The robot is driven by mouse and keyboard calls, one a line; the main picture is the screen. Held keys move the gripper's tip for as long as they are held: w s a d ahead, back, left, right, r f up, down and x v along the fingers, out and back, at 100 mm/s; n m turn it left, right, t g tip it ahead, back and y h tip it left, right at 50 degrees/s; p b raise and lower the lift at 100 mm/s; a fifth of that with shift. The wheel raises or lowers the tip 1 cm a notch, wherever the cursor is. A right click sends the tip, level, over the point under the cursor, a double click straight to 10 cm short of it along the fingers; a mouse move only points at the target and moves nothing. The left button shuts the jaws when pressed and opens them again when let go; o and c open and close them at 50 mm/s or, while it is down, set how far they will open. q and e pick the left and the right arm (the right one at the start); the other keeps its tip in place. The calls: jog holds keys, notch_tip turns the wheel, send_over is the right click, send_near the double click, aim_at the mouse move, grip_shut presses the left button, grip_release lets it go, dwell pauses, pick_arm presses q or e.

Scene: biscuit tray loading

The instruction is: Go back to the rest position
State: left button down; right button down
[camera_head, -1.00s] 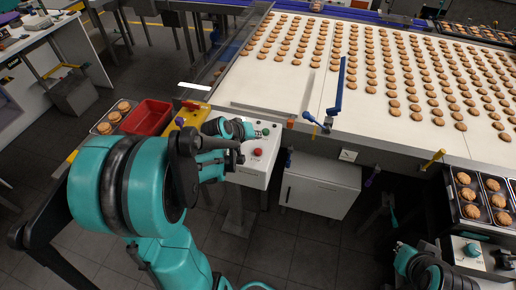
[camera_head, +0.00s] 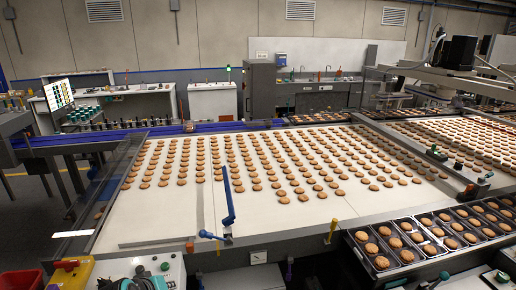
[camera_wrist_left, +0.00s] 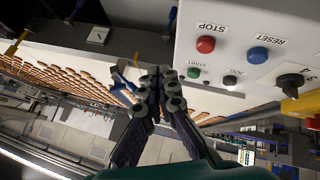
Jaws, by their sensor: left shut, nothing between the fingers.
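My left gripper (camera_head: 142,281) shows only in part at the bottom edge of the head view, in front of the control box (camera_head: 122,266). In the left wrist view the dark fingers of the left gripper (camera_wrist_left: 160,84) are together and hold nothing. They are beside the control box (camera_wrist_left: 240,25), whose red STOP button (camera_wrist_left: 206,44) and blue RESET button (camera_wrist_left: 258,55) are in plain sight. Whether the fingers touch anything cannot be told. My right gripper cannot be made out in either view.
A conveyor (camera_head: 160,217) with many biscuits fills the middle of the head view. A blue lever (camera_head: 228,195) stands at its near edge. Biscuit trays (camera_head: 410,267) lie at right. A red bin (camera_head: 20,281) and a yellow block (camera_head: 75,275) are at lower left.

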pick_arm(q)
jog(key=s+d+f+m+b, duration=0.1)
jog(key=s+d+m+b, duration=0.1)
jog(key=s+d, duration=0.2)
jog(key=s+d+f+m+g+b, duration=0.1)
jog(key=s+d+m, duration=0.2)
jog(key=s, duration=0.7)
jog(key=shift+d+f+m+y+b, duration=0.3)
jog(key=shift+d+y+b, duration=0.1)
jog(key=shift+d, duration=0.65)
jog(key=shift+s+a, duration=0.1)
